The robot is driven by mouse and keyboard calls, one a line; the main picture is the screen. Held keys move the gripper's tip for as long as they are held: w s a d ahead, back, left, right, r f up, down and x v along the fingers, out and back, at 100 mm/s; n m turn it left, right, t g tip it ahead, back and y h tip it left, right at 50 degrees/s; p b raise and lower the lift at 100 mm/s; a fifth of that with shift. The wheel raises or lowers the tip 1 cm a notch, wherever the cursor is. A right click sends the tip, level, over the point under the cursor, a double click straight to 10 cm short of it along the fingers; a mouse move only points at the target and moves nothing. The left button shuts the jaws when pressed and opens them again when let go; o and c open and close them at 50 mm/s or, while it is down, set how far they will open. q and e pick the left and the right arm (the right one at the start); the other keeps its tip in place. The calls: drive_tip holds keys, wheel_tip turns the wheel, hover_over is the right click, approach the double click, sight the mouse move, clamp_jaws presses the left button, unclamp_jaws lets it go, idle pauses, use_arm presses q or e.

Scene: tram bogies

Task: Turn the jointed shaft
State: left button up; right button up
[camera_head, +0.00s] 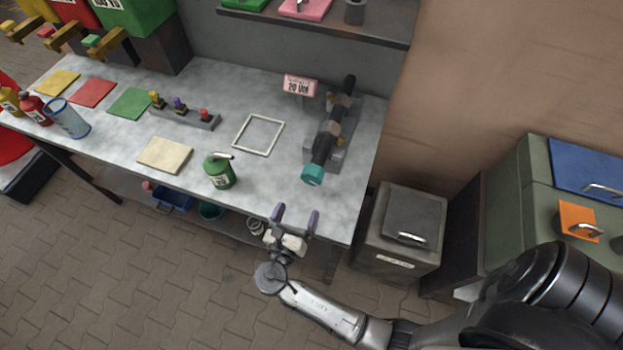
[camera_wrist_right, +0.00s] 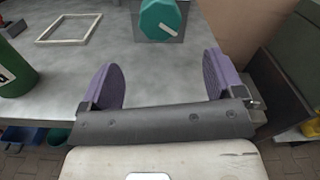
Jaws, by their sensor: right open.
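The jointed shaft (camera_head: 333,132) is dark with a teal end knob (camera_head: 313,174) and lies on a grey stand at the right end of the workbench (camera_head: 250,85). In the right wrist view the teal knob (camera_wrist_right: 160,19) faces me and has a white mark on it. My right gripper (camera_head: 296,216) is open and empty at the bench's front edge, in front of the knob and apart from it. Its two purple fingers also show in the right wrist view (camera_wrist_right: 165,80), with the knob beyond the gap between them. My left gripper is not in view.
A green can (camera_head: 219,172) stands left of the shaft, near the front edge. A white square frame (camera_head: 259,134) lies between them. A pink sign (camera_head: 299,86) stands behind. A grey bin (camera_head: 402,230) stands on the floor right of the bench. The bench top before the knob is clear.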

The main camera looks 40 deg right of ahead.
sight(311, 181)
drive_tip(key=b+x, duration=0.3)
drive_tip(key=x, duration=0.7)
drive_tip(key=shift+f+b, duration=0.15)
drive_tip(key=shift+b, duration=0.2)
drive_tip(key=shift+w+d, duration=0.4)
drive_tip(key=shift+d, duration=0.25)
drive_tip(key=c, duration=0.9)
